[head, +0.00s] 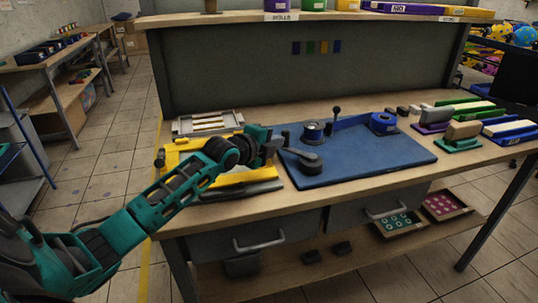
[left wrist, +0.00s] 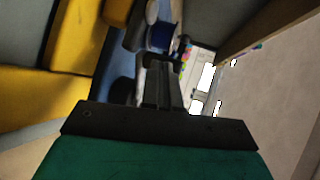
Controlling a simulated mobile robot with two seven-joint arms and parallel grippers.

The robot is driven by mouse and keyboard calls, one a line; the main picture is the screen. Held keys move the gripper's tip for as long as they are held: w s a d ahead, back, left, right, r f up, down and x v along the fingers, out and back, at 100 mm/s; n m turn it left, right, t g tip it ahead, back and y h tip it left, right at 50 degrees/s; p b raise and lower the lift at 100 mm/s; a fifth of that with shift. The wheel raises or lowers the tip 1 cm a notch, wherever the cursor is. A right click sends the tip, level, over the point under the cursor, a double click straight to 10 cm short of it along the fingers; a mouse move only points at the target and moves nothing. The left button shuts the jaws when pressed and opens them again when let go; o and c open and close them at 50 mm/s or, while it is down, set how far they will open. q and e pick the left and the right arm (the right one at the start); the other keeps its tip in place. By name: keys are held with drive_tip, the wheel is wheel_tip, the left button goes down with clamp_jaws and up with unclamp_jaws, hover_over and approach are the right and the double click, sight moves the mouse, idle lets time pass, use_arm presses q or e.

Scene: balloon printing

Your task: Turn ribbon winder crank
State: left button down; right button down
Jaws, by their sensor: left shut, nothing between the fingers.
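The ribbon winder stands on a blue board (head: 365,158) on the workbench. A dark round hub (head: 311,162) with an arm reaching left, which looks like the crank, is at the board's front left. Behind it are a dark spool (head: 313,131) and a thin post with a black knob (head: 336,109). Blue ribbon (head: 352,122) runs right to a blue roll (head: 383,122). My left gripper (head: 278,147) is at the board's left edge, close to the crank arm; contact cannot be told. Its fingers (left wrist: 160,82) are shut and empty in the left wrist view. My right gripper is out of view.
A yellow machine (head: 180,152) with a grey tray (head: 208,122) lies left of the board, under my left arm. Colored blocks and pads (head: 460,132) stand at the right. A grey back panel (head: 300,75) rises behind. The board's front right is clear.

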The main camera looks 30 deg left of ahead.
use_arm(q)
drive_tip(key=shift+w+a, duration=0.2)
drive_tip(key=shift+w, duration=0.3)
drive_tip(key=shift+w+a, duration=0.15)
drive_tip(key=shift+w, duration=0.3)
drive_tip(key=shift+w+a, duration=0.1)
drive_tip(key=shift+w, duration=1.1)
drive_tip(key=shift+w, duration=0.1)
